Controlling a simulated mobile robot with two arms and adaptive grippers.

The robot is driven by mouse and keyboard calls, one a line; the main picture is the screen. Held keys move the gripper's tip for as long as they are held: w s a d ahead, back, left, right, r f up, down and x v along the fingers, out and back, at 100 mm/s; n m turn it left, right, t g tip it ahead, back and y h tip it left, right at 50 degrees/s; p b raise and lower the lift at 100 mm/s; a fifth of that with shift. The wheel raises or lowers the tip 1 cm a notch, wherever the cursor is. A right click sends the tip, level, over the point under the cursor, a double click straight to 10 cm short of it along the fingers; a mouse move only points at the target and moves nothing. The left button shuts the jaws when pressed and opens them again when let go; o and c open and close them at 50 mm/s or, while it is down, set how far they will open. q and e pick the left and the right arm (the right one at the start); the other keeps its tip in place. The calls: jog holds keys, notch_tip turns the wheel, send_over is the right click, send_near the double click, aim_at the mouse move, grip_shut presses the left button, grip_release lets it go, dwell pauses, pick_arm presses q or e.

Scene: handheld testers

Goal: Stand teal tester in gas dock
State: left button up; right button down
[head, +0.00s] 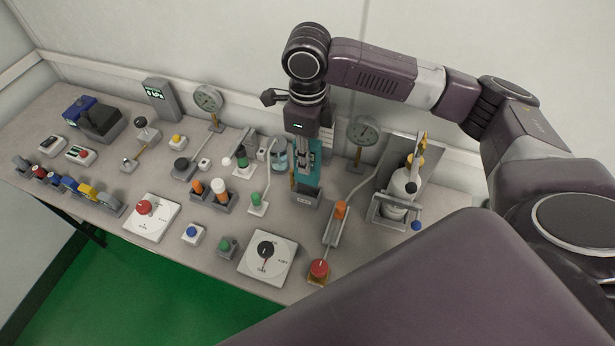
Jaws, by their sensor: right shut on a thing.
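The teal tester (317,160) is upright at the middle of the bench, partly hidden behind my right gripper. My right gripper (304,172) points down from above and is shut on the tester. A grey dock (304,199) with a small label on its front is directly below the tester. The tester's lower end meets or overlaps the dock's top in the picture; I cannot tell whether it is fully seated. The label is too small to read. My left gripper is not in view.
A gas bottle (402,188) in a grey stand is to the right. A slide lever with an orange knob (340,208) stands in front of it. A white dial plate (267,257) is near the front edge. Gauges (363,132) stand behind. Many switches crowd the left.

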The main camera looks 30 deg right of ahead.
aim_at(308, 179)
notch_tip(308, 179, down, 8)
jog(key=shift+f, duration=0.1)
dwell(0.4)
jog(key=c, duration=1.7)
grip_release()
jog(key=shift+f, duration=0.1)
notch_tip(308, 179, up, 12)
jog(key=shift+r+b, duration=0.15)
jog(key=shift+b, duration=0.25)
